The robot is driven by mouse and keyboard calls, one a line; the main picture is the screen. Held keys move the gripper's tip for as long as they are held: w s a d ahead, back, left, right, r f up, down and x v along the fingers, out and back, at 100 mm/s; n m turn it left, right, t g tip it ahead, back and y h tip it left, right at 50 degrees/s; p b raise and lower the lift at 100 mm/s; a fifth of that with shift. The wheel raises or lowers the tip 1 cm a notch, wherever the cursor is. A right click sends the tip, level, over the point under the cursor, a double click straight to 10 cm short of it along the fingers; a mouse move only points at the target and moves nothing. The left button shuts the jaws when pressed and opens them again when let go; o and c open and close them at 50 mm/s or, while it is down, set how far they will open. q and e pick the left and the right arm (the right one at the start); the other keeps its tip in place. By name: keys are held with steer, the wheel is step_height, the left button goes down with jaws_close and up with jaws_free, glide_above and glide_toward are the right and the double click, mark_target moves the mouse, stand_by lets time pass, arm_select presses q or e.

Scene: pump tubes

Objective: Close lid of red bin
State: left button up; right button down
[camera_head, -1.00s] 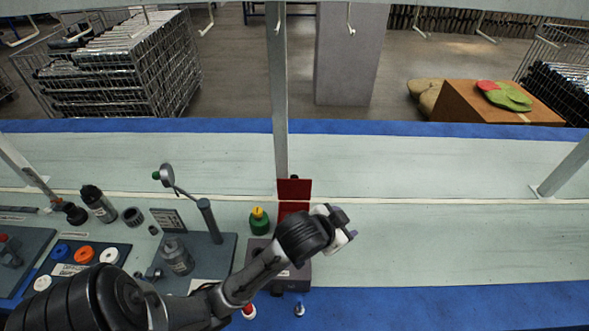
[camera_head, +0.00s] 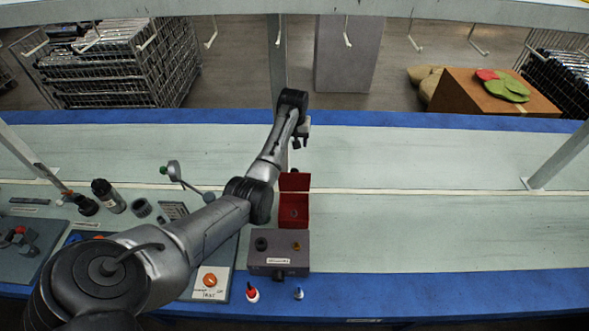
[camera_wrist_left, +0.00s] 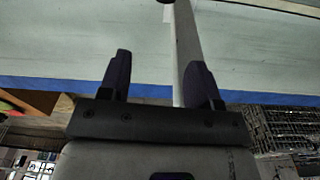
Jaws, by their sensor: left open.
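The red bin (camera_head: 295,217) stands on the bench just behind the grey-purple box. Its red lid (camera_head: 295,182) stands upright at the bin's back edge, so the bin is open, and a small dark shape shows inside it. My left gripper (camera_head: 301,139) is beyond the lid, above the far part of the bench, apart from the lid. In the left wrist view my left gripper (camera_wrist_left: 160,72) has its two dark fingers spread with nothing between them. The bin and lid do not show in that view. My right gripper is not in view.
The grey-purple box (camera_head: 263,261) sits in front of the bin. A vertical post (camera_head: 277,60) rises behind the lid; it also crosses the left wrist view (camera_wrist_left: 186,35). The bench right of the bin is clear.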

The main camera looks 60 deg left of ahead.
mark_target(294, 169)
arm_select(q)
steer(key=shift+n+g, duration=0.3)
steer(key=shift+n, duration=0.4)
steer(key=f+b, duration=0.1)
steer(key=f, duration=0.3)
steer(key=f+b, duration=0.1)
steer(key=f, duration=0.3)
steer(key=s+f+b, duration=0.1)
steer(key=f, duration=0.4)
steer(key=shift+d+b, duration=0.35)
steer(key=shift+f, duration=0.55)
steer(key=shift+c, duration=0.3)
jaws_close()
